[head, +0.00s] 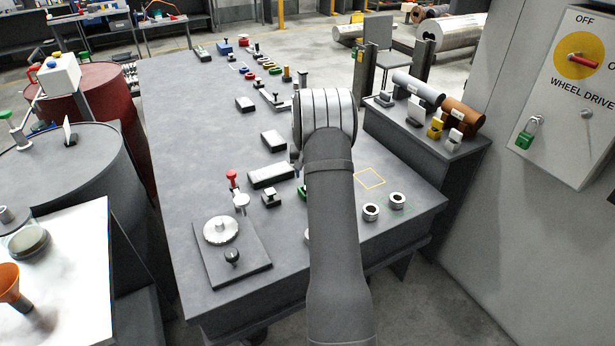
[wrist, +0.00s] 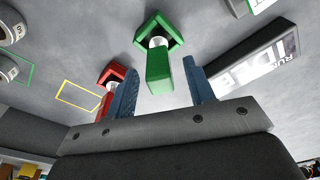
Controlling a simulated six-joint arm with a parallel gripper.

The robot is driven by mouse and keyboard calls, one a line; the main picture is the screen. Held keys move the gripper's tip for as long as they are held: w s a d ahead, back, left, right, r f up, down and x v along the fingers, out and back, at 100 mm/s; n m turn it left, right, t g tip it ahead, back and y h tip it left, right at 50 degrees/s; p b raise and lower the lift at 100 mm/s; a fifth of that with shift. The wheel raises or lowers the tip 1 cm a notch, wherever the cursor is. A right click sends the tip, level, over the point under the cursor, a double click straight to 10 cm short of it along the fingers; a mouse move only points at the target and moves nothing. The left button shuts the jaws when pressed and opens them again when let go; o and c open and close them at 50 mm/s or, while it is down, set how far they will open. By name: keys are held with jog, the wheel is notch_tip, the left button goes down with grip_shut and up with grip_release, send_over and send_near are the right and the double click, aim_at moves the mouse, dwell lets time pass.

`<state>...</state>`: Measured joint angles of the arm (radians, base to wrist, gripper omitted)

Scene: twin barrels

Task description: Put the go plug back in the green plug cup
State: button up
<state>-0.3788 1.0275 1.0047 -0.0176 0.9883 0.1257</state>
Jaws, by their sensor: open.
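In the wrist view my gripper (wrist: 160,67) is open, with one blue finger on each side of the go plug's green handle (wrist: 160,74) and clear gaps between. The go plug has a pale collar and appears to stand in the green plug cup (wrist: 178,24), a square green holder on the table. How deep it sits cannot be told. In the head view my arm hides most of this; a bit of green (head: 303,190) shows at its left edge. A red plug in a red cup (wrist: 112,75) stands beside the left finger, partly hidden by it.
Two metal rings (head: 371,212) stand at the right front, near a yellow outline (head: 370,179). A dark labelled block (head: 270,175) lies left of my arm; it shows at right in the wrist view (wrist: 264,62). A plate with a disc (head: 232,250) occupies the table's front left.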

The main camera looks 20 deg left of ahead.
notch_tip(320, 180, up, 15)
jog(key=s, duration=0.1)
jog(key=shift+s+d+f, duration=0.15)
jog(key=shift+s+d, duration=0.05)
jog(key=shift+s, duration=0.15)
jog(key=f, duration=0.5)
jog(key=w+f, duration=0.1)
jog(key=f, duration=0.5)
jog(key=w+f, duration=0.1)
jog(key=f, duration=0.5)
jog(key=shift+a+f, duration=0.25)
jog(key=shift+r, duration=0.25)
notch_tip(320, 180, up, 17)
jog(key=s, duration=0.2)
jog(key=f, duration=0.5)
jog(key=w+f, duration=0.1)
jog(key=f, duration=0.5)
jog(key=w+f, duration=0.1)
jog(key=f, duration=0.5)
jog(key=shift+f, duration=0.15)
notch_tip(320, 180, up, 9)
